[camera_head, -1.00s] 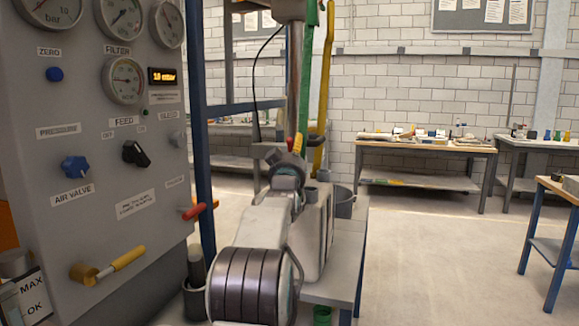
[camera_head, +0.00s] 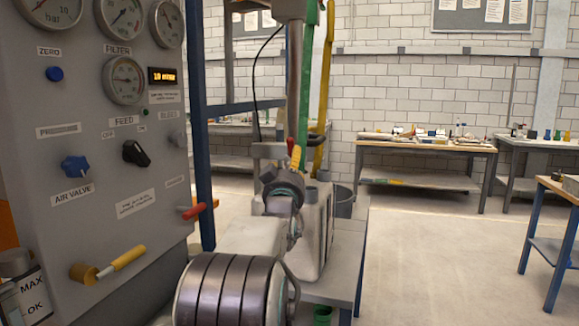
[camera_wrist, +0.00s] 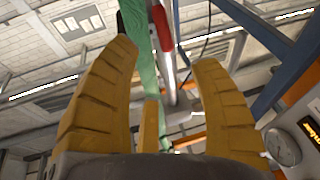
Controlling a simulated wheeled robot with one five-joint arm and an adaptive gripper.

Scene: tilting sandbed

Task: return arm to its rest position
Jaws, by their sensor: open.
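My arm reaches forward from the bottom of the head view beside the grey control panel (camera_head: 100,215). My gripper (camera_head: 296,157) shows small at its far end, mostly hidden behind my wrist. In the wrist view the yellow ribbed fingers of my gripper (camera_wrist: 165,85) stand wide apart with nothing between them. Beyond the fingers are a green upright (camera_wrist: 138,45) and a red-ended part (camera_wrist: 161,28), apart from them as far as I can tell.
A grey bench (camera_head: 345,265) is to the right; open floor (camera_head: 440,250) lies beyond.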

